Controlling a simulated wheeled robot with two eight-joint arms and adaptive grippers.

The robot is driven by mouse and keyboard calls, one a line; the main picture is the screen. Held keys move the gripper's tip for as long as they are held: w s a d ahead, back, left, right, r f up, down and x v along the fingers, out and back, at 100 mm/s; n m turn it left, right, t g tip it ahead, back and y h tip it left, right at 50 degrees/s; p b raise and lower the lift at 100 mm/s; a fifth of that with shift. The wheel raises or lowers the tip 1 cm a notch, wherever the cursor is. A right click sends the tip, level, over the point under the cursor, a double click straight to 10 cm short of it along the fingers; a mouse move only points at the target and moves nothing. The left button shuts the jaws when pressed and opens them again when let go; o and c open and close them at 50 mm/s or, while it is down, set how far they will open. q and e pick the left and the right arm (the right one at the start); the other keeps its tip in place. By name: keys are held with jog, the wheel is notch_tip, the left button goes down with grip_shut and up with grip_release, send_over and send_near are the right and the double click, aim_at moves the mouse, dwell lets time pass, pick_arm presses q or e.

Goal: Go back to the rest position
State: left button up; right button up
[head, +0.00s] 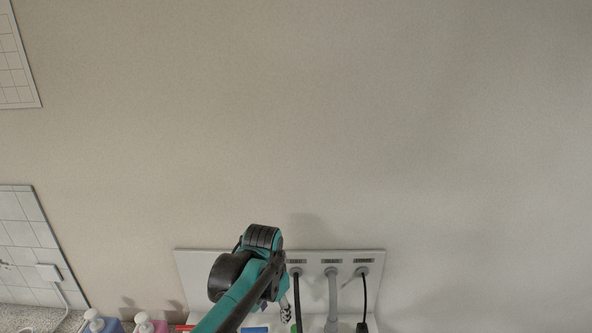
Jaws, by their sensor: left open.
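My left arm rises from the bottom edge of the head view and bends over at a teal and black joint in front of the wall panel. My left gripper (286,311) hangs below this bend, small and partly hidden by the arm. It is open, and I see nothing held in it. My right gripper is not in view. The washer cannot be made out in this view.
A pale wall panel (215,270) with hoses and a cord (333,295) is behind my arm. A blue bottle (110,326) and a pink bottle (156,327) stand at the lower left by a speckled counter (30,318).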

pick_arm(q)
jog(key=s+a+f+n+t+b, duration=0.2)
jog(key=s+a+f+n+b, duration=0.1)
jog(key=s+a, duration=0.3)
jog(key=s+a+f+n+t+b, duration=0.3)
jog(key=s+a+f, duration=0.3)
jog(key=s, duration=0.4)
jog(key=shift+s+a+n+t+b, duration=0.15)
jog(key=shift+s+n+t+b, duration=0.15)
jog(key=shift+s+n+b, duration=0.15)
jog(key=shift+w+f, duration=0.1)
